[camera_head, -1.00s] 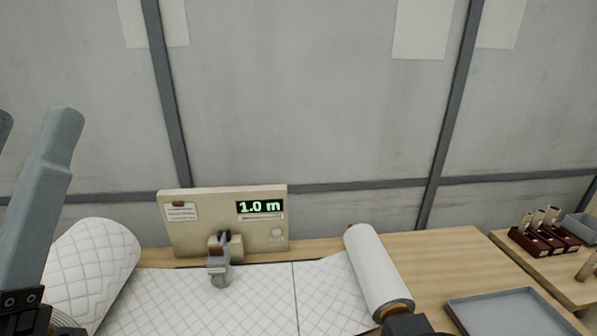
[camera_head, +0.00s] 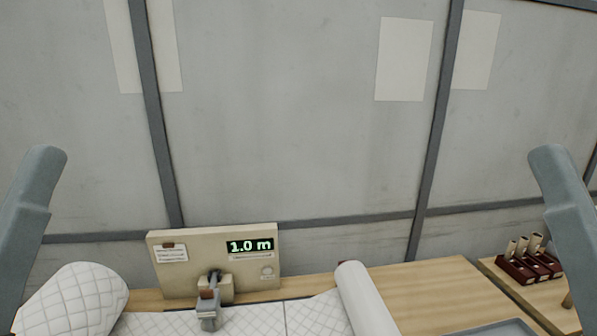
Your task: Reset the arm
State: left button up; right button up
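Links of my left arm rise at the left edge and links of my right arm rise at the right edge. Neither gripper shows in the head view, so their fingers cannot be seen. A large quilted white wadding roll (camera_head: 75,300) lies at the lower left. Quilted sheet (camera_head: 245,320) spreads from it across the table to a slimmer white roll (camera_head: 364,300) at the centre right. A beige measuring panel (camera_head: 213,262) with a lit display (camera_head: 250,246) reading 1.0 m stands behind the sheet. A small grey device (camera_head: 209,308) stands in front of the panel.
A grey tray (camera_head: 490,330) is cut off at the bottom edge. A side table at right holds dark red holders (camera_head: 530,266) with pale cylinders. A grey panelled wall (camera_head: 300,130) stands behind.

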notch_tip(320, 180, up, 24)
jog(key=p, duration=2)
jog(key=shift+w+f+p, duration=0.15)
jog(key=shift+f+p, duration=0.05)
jog(key=shift+p, duration=0.2)
